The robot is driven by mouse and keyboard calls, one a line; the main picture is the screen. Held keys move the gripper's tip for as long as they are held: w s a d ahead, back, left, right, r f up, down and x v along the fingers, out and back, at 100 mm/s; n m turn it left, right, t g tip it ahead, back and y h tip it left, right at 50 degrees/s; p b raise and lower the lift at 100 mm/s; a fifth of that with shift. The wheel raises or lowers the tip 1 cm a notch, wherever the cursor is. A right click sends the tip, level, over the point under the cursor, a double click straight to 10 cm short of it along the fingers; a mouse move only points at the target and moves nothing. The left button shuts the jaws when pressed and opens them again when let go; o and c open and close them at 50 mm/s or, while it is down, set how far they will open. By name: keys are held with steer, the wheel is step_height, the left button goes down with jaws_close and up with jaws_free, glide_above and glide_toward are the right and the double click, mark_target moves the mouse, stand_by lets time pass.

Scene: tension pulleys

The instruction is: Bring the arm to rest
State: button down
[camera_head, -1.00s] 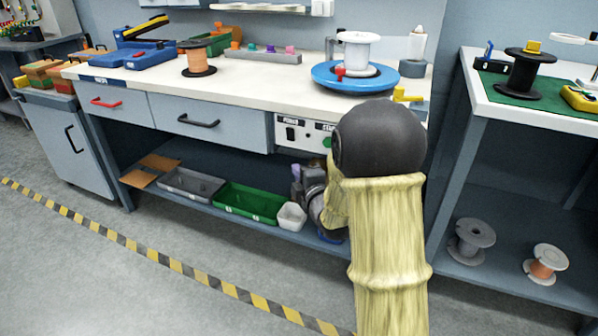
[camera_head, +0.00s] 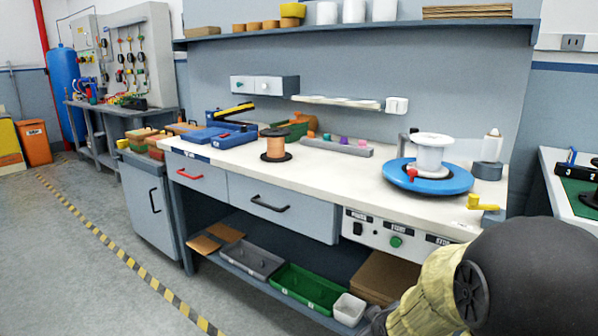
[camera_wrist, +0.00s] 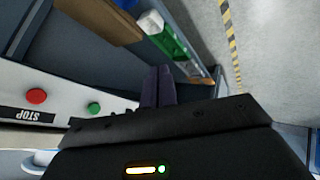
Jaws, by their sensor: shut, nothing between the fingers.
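My arm shows at the lower right of the head view, with its black joint and pale yellow sleeve in front of the workbench's right end. My gripper (camera_wrist: 158,88) shows in the wrist view as two dark fingers side by side. It is shut and empty, in front of the bench's control panel (camera_wrist: 50,103) and lower shelf. In the head view the fingers are not clearly visible. The same panel (camera_head: 380,236) in the head view carries a green button.
The workbench (camera_head: 345,188) holds a blue turntable (camera_head: 440,184) with a white spool (camera_head: 433,152), and a copper spool (camera_head: 276,145). Below are a green bin (camera_head: 307,287), a grey bin (camera_head: 252,261) and a white cup (camera_head: 350,308). The floor at left is clear.

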steer(key=s+a+r+m+g+p, duration=0.1)
steer(key=s+a+m+g+p, duration=0.15)
steer(key=s+m+g, duration=0.85)
steer(key=s+r+n+t+p, duration=0.1)
steer(key=r+n+t+p, duration=0.1)
steer(key=r+p, duration=1.6)
steer(key=s+r+n+t+p, duration=0.2)
steer(key=r+t+p, duration=0.1)
steer(key=r+p, duration=1.6)
steer(key=shift+s+d, duration=0.25)
steer(key=shift+d, duration=0.2)
